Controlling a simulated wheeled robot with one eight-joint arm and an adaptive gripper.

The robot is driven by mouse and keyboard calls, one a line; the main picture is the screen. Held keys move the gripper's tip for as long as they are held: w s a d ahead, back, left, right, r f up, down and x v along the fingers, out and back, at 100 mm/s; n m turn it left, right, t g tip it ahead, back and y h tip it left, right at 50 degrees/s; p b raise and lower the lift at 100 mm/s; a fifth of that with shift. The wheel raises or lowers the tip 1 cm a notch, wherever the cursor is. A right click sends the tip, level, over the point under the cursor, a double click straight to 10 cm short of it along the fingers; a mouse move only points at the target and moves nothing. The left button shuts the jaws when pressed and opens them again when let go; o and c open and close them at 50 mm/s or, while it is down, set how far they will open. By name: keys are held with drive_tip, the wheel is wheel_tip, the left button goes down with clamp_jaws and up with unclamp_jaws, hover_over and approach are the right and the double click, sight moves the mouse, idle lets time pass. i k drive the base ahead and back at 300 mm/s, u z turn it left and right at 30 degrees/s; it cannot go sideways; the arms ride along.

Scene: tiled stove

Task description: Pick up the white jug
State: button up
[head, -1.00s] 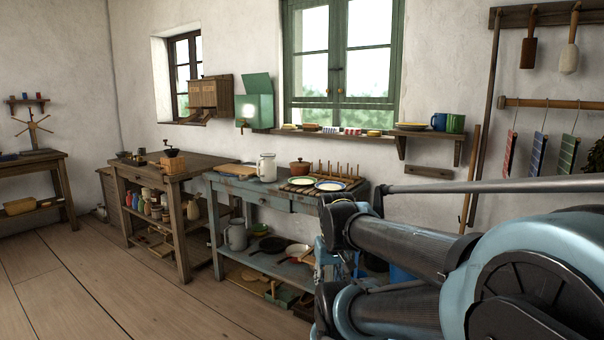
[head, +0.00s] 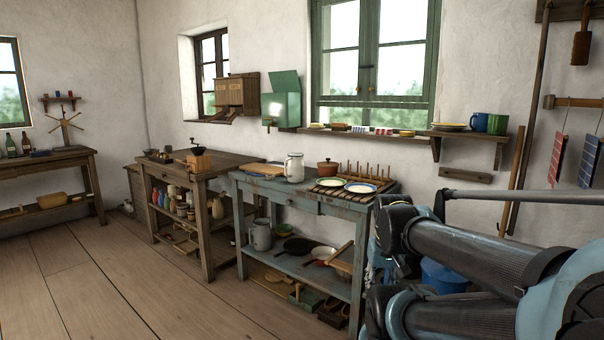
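The white jug (head: 294,167) stands upright on the top of the blue-grey table (head: 283,197), towards its back left. A brown lidded pot (head: 327,168) stands just right of it, and a wooden board (head: 262,169) lies to its left. My arm fills the lower right of the head view, well apart from the jug. My gripper's fingertips cannot be made out, so its state does not show.
A dish rack with plates (head: 360,187) is on the table's right. A grey jug (head: 261,234) and pans (head: 294,246) are on its lower shelf. A wooden table (head: 205,170) with a coffee grinder (head: 198,159) stands left. The floor (head: 150,290) in front is clear.

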sight(296, 164)
drive_tip(key=u, duration=0.05)
drive_tip(key=i, duration=0.9)
